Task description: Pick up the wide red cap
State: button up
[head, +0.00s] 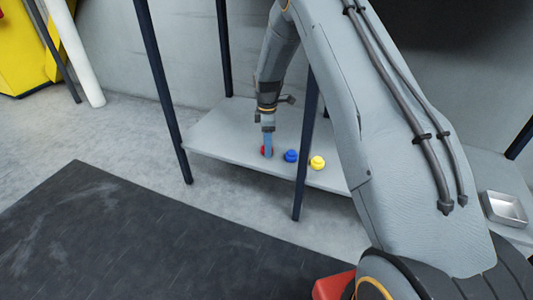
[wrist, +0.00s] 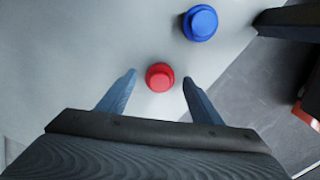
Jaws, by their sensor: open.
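The wide red cap (wrist: 159,77) is a round red piece with a broader base, standing on the grey shelf (wrist: 60,60). In the wrist view it lies between and just beyond the tips of my gripper (wrist: 158,76), whose two blue-grey fingers are open on either side of it. The fingers look apart from the cap. In the head view my gripper (head: 268,148) points down at the shelf, and only a sliver of the red cap (head: 263,151) shows beside the fingers, which hide the rest.
A blue cap (head: 291,156) stands just right of the red one, and a yellow cap (head: 317,162) farther right. Dark shelf posts (head: 303,160) rise at the edges. A metal tray (head: 504,209) sits far right. The shelf left of the red cap is clear.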

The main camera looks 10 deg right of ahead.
jog(key=shift+f, duration=0.65)
jog(key=shift+r, duration=0.1)
jog(key=c, duration=1.1)
